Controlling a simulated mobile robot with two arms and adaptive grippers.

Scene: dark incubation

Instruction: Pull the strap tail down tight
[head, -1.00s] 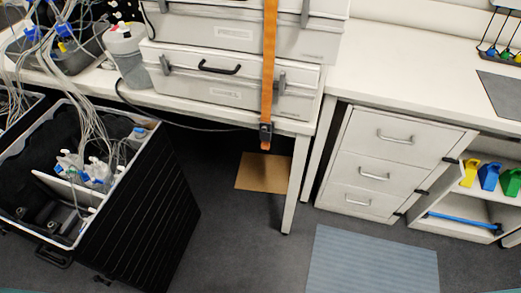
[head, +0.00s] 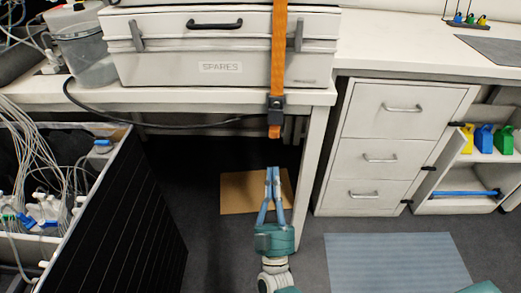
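The orange strap (head: 279,50) runs down the front of a grey case marked SPARES (head: 220,68). It passes a black buckle (head: 275,103) at the table's front edge. The short orange strap tail (head: 274,131) hangs below the buckle. My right gripper (head: 272,170) points up from below, its two blue-grey fingers close under the tail's end in the picture. The fingers look slightly apart, with nothing seen between them. I cannot tell how far in depth they are from the tail. My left gripper is not in view.
The white table (head: 200,101) has a leg (head: 311,175) right of the gripper. A drawer cabinet (head: 385,150) stands further right. A black ribbed crate (head: 125,225) with tubes is at left. A brown board (head: 238,192) and a blue-grey mat (head: 395,262) lie on the floor.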

